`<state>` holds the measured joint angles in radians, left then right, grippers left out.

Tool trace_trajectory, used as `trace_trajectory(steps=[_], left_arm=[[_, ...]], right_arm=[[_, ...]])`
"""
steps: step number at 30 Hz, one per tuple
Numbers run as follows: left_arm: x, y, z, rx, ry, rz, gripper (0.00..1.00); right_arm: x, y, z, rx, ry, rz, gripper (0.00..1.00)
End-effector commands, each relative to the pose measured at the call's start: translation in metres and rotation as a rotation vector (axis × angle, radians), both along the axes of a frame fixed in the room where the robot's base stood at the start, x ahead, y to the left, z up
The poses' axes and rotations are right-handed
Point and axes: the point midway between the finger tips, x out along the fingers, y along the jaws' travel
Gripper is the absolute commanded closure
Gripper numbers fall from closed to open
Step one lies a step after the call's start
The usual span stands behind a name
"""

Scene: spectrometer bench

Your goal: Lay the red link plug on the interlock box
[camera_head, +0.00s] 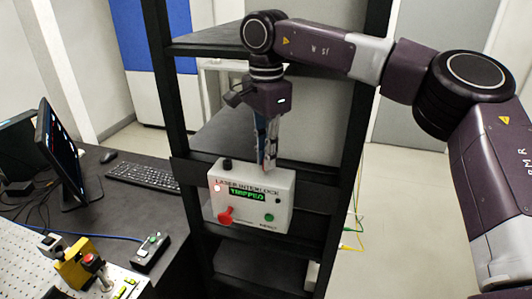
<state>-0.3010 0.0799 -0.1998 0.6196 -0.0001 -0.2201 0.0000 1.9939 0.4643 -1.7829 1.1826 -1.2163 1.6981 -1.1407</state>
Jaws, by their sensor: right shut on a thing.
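The interlock box (249,214) is a white case with the words "LASER INTERLOCK" and a green display reading "TRIPPED". It stands upright at the shelf rack, with a red knob-like part (226,215) low on its front left. My right gripper (267,163) points straight down at the box's top edge, right of its middle. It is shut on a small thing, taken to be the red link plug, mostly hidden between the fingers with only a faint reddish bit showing. I cannot tell whether it touches the box. My left gripper is out of view.
Black rack posts (349,150) stand close on both sides of the box, with a shelf (205,44) above. At left are a dark desk with a keyboard (145,174), a monitor (60,155), a small control box (151,252) and a yellow device (75,262).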

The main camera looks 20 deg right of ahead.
Motion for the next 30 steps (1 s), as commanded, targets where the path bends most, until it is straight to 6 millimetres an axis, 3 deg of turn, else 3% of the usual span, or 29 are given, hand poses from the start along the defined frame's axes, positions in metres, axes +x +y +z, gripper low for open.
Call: trace_trajectory(steps=[9,10,15,26,30], left_arm=[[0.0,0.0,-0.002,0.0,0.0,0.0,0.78],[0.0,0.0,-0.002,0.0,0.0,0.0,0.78],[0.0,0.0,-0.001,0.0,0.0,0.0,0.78],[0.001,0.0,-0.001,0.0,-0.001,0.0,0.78],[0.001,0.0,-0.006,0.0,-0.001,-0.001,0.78]], right_arm=[[0.0,0.0,-0.003,0.0,-0.001,0.0,1.0],[0.0,0.0,-0.002,0.001,-0.002,0.0,0.87],[0.0,0.0,-0.002,0.001,-0.002,-0.001,0.71],[0.001,0.001,0.006,0.001,-0.003,-0.001,0.71],[0.001,0.001,0.028,0.003,-0.006,-0.002,0.71]])
